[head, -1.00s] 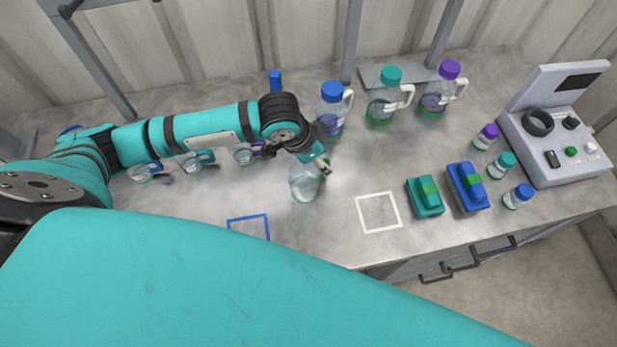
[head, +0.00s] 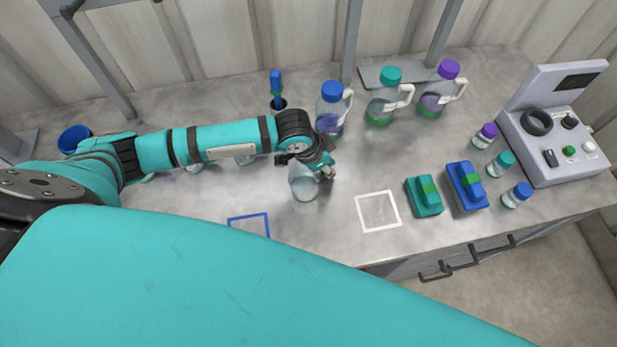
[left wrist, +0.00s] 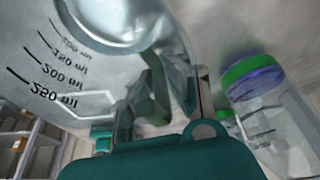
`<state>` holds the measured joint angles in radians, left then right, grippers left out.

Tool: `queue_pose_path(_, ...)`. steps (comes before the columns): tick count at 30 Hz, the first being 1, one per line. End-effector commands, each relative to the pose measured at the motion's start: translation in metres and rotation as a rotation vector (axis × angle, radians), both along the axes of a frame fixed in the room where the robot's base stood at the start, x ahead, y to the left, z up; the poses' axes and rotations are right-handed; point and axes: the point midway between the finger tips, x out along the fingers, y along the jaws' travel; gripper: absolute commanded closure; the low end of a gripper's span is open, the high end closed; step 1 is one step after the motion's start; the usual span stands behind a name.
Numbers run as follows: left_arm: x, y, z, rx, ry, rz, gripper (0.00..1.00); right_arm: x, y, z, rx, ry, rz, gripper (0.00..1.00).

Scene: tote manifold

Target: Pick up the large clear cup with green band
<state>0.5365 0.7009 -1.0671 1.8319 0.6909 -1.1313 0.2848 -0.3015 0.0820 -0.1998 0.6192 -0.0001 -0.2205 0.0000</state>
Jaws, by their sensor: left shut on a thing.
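The large clear cup (head: 303,184) stands at the middle of the bench in the head view. Its green band is hard to make out now. In the left wrist view the cup (left wrist: 60,60) fills the upper left, with volume marks on its wall. My left gripper (head: 322,168) is at the cup's upper right side in the head view, shut on the cup. In the left wrist view my left gripper's fingers (left wrist: 155,100) press close to the cup's side; the exact contact is partly hidden. I cannot tell whether the cup is off the bench. My right gripper is out of view.
A blue-capped jug (head: 331,112) stands just behind the cup, with teal-capped (head: 384,100) and purple-capped (head: 437,95) jugs farther right. White (head: 378,211) and blue (head: 249,219) outlined squares lie in front, empty. My arm partly covers small vessels at left.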

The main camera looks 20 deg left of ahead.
Motion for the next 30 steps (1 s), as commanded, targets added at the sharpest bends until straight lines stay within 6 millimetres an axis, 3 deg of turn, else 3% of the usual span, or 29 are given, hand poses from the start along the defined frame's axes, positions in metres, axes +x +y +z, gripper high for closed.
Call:
queue_pose_path(20,0.001,0.000,0.004,-0.002,-0.002,0.000,1.00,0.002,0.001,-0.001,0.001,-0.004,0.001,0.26)
queue_pose_path(30,0.001,0.000,0.024,-0.002,-0.004,0.000,1.00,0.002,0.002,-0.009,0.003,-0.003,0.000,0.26)
